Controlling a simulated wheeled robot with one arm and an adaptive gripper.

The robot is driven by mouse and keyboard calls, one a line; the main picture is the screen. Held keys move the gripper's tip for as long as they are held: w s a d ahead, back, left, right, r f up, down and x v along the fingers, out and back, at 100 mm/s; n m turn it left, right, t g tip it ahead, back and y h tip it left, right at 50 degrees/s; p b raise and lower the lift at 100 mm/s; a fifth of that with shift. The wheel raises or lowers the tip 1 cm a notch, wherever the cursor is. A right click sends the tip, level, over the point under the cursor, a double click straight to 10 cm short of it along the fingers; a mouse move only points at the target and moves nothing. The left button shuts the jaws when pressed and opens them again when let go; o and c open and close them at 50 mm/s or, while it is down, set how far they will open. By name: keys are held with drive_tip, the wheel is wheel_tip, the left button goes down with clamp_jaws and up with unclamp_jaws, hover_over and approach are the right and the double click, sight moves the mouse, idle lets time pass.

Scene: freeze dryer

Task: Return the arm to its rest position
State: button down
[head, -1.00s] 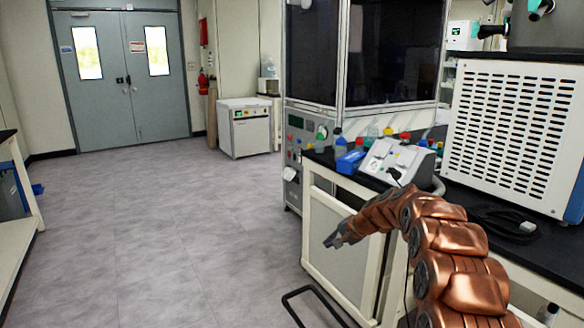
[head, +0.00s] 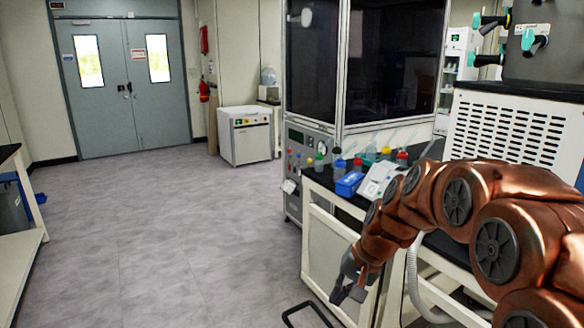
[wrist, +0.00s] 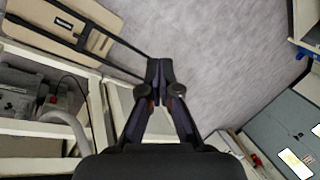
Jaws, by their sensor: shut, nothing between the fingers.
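My copper-coloured arm (head: 455,200) reaches in from the right edge in the head view, bent over the bench edge. My gripper (head: 345,292) hangs low in front of the bench's white cabinet side, pointing down, with nothing held. In the wrist view my gripper (wrist: 159,68) has its fingertips together over the grey floor and is empty.
The black-topped bench (head: 330,182) is close beside my arm, carrying a blue box (head: 349,184) and several bottles. The freeze dryer (head: 510,125) stands behind my arm. A black floor frame (head: 305,312) lies below my gripper. The floor (head: 150,230) to the left is clear.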

drive_tip(key=s+d+r+n+g+h+p, duration=0.1)
drive_tip(key=s+d+r+p, duration=0.1)
drive_tip(key=s, duration=0.8)
drive_tip(key=s+d+r+n+g+h+p, duration=0.1)
drive_tip(key=s+p, duration=0.4)
drive_tip(key=s, duration=0.6)
drive_tip(key=s+d+r+n+g+h+p, duration=0.1)
drive_tip(key=s+d+r, duration=0.4)
drive_tip(key=s, duration=0.6)
drive_tip(key=shift+s+r+h+p, duration=0.25)
drive_tip(key=shift+h+p, duration=0.45)
drive_tip(key=shift+p, duration=0.55)
